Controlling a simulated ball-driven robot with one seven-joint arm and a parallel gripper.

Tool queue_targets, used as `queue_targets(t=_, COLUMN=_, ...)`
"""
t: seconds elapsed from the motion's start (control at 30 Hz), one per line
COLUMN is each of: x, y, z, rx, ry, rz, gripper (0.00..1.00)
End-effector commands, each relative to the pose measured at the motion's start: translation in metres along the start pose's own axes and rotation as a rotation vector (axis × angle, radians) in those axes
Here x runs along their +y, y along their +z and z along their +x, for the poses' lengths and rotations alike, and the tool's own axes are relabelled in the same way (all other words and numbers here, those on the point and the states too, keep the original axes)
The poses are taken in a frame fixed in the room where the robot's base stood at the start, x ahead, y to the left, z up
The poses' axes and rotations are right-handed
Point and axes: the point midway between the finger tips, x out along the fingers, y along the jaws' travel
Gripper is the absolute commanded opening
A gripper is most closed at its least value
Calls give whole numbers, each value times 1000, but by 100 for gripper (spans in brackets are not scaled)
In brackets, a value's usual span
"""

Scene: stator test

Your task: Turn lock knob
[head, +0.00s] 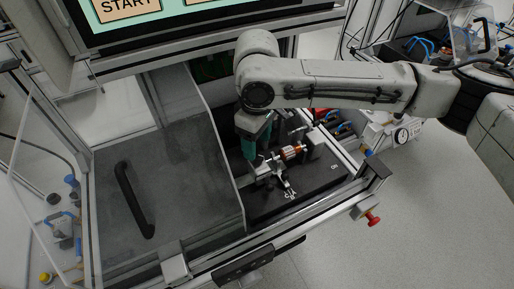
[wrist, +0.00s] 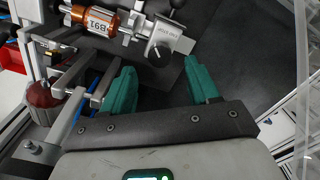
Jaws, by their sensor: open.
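A grey metal block with a round black knob (wrist: 159,53) is at the top middle of the wrist view, and a white line shows on the knob's face. It appears to be the lock knob. Beside it on the left is the copper-wound stator (wrist: 97,33) with a white label, held in the fixture; it also shows in the head view (head: 292,152). My gripper (wrist: 160,78) is open, its two green fingers apart on either side below the knob, with nothing between them. In the head view my gripper (head: 252,148) points down over the fixture, and the knob cannot be made out there.
A grey cover with a black handle (head: 134,200) lies left of the fixture. A metal frame surrounds the dark base plate (head: 318,186). A red knob (head: 372,218) sits on the frame's front right. A screen (head: 130,12) is behind. Bare plate lies right of the knob.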

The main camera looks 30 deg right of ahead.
Motion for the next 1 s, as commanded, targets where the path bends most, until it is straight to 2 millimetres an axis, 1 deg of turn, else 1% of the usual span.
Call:
queue_targets(t=0.03, x=0, y=-1, z=-11, rx=3, ry=2, rz=0, gripper=60)
queue_targets(t=0.2, x=0, y=0, z=-42, rx=2, ry=1, rz=-1, gripper=60)
queue_targets(t=0.3, x=0, y=0, z=-56, rx=1, ry=1, rz=0, gripper=60)
queue_targets(t=0.4, x=0, y=0, z=-65, rx=0, ry=2, rz=0, gripper=60)
queue_targets(t=0.57, x=0, y=0, z=-71, rx=0, ry=1, rz=0, gripper=60)
queue_targets(t=1.0, x=0, y=0, z=-71, rx=0, ry=1, rz=0, gripper=60)
